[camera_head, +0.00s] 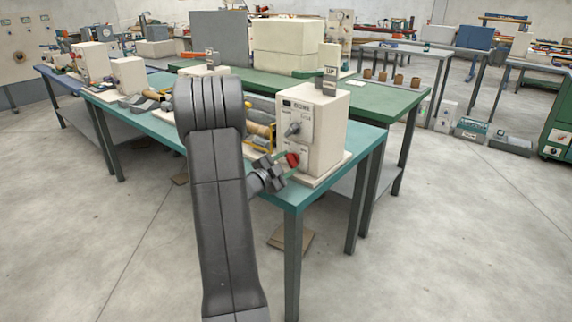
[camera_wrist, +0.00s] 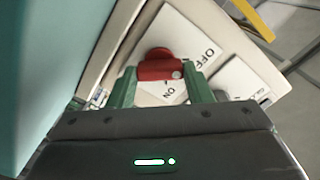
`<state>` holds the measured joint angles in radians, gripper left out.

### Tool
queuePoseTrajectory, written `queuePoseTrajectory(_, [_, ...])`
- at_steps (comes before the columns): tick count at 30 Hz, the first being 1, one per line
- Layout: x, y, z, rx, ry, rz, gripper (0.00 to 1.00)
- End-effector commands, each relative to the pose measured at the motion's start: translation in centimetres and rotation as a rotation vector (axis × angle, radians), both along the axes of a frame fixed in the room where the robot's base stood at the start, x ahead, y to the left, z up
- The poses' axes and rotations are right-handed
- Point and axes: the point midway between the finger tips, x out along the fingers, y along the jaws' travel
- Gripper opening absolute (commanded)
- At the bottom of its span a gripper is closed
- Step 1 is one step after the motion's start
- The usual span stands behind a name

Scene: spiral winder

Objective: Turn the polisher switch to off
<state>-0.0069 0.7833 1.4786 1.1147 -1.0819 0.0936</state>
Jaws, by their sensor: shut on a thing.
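The polisher switch is a red knob with a bar grip and a pale dot near one end. In the wrist view the red knob (camera_wrist: 158,62) sits between the two green fingertips of my gripper (camera_wrist: 160,78), which is shut on its bar. The pale dot is at the right end of the bar. An "OFF" label lies right of the knob and an "ON" label just below it. In the head view the red knob (camera_head: 292,159) is low on the front of the cream control box (camera_head: 322,120), with my gripper (camera_head: 284,166) at it.
A grey selector knob (camera_head: 292,129) sits above the red one on the same box. The box stands near the corner of a teal table (camera_head: 150,122) holding other machine parts. A green table (camera_head: 385,100) stands behind.

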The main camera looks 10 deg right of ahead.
Motion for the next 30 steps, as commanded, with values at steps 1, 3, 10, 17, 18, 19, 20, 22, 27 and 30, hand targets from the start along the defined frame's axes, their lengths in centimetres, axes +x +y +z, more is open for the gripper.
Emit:
queuePoseTrajectory(1, [0.0, 0.0, -0.2, 0.0, 0.005, 0.0, 0.23])
queuePoseTrajectory(3, [-0.1, 0.0, -0.2, 0.0, 0.005, 0.0, 0.55])
queuePoseTrajectory(10, [0.0, 0.0, -0.1, 0.0, 0.002, 0.0, 0.67])
queuePoseTrajectory(17, [-0.5, 0.7, 0.0, 0.0, 0.002, 0.002, 0.67])
queuePoseTrajectory(18, [-0.8, 1.0, 0.0, 0.0, 0.001, 0.002, 0.67])
queuePoseTrajectory(19, [-1.0, 1.4, 0.0, 0.0, 0.001, 0.002, 0.67])
queuePoseTrajectory(20, [-1.3, 1.9, 0.0, 0.0, 0.001, 0.004, 0.67])
queuePoseTrajectory(22, [-2.2, 3.0, 0.0, 0.0, 0.001, 0.004, 0.67])
queuePoseTrajectory(27, [-4.7, 6.3, -0.1, 0.0, 0.003, 0.005, 0.67])
queuePoseTrajectory(30, [-6.0, 8.0, 0.0, 0.001, 0.002, 0.005, 0.67])
